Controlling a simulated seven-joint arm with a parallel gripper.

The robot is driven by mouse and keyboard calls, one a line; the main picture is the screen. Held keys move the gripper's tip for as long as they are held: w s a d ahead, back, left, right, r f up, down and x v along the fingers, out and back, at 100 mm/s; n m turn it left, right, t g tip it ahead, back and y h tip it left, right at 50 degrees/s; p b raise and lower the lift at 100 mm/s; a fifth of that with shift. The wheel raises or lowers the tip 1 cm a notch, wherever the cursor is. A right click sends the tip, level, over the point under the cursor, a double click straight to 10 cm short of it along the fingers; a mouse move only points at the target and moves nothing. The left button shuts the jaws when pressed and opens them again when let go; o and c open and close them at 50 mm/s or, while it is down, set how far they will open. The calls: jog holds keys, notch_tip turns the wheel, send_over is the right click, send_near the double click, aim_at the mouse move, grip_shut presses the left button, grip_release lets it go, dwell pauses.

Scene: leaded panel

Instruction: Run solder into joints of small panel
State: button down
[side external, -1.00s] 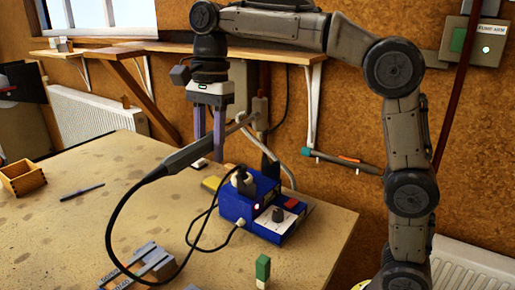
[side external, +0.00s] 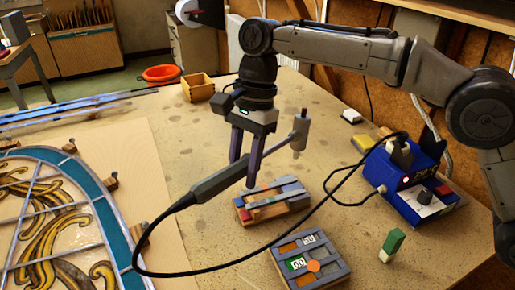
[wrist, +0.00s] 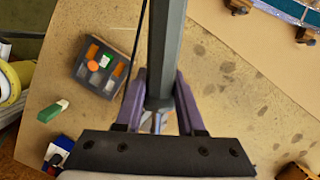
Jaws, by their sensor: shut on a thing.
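My gripper (side external: 245,172) is shut on the grey handle of a soldering iron (side external: 214,185). The iron's thin shaft slants up to the right and ends in a grey head (side external: 300,130) with its tip pointing down, above the bench. A small block with grey bars and red and orange pieces (side external: 272,200) lies below it, apparently the small panel; the tip looks apart from it. In the wrist view the fingers (wrist: 160,85) straddle the handle (wrist: 165,45), and the tip is mostly hidden.
A tray with labelled, coloured cells (side external: 312,265) lies in front. The blue solder station (side external: 415,185) and a green-and-white block (side external: 393,245) are at right. A large leaded panel (side external: 60,225) fills the left. The iron's black cable (side external: 300,225) loops across the front.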

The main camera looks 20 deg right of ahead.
jog(key=shift+w+d+x, duration=0.1)
jog(key=shift+d+x, duration=0.1)
jog(key=shift+x, duration=0.7)
jog(key=shift+w+d+x, duration=0.1)
jog(key=shift+d+x, duration=0.05)
jog(key=shift+x, duration=0.7)
jog(key=shift+w+d+x, duration=0.1)
jog(key=shift+d+x, duration=0.1)
jog(key=shift+x, duration=0.7)
jog(key=shift+f, duration=0.7)
jog(key=shift+s+a+v, duration=0.1)
jog(key=shift+a+v, duration=0.1)
jog(key=shift+v, duration=0.8)
jog(key=shift+s+a+v, duration=0.1)
jog(key=shift+a+v, duration=0.1)
jog(key=shift+v, duration=0.75)
jog(key=shift+s+a+v, duration=0.1)
jog(key=shift+a+v, duration=0.1)
jog(key=shift+v, duration=0.8)
jog(key=shift+r, duration=0.15)
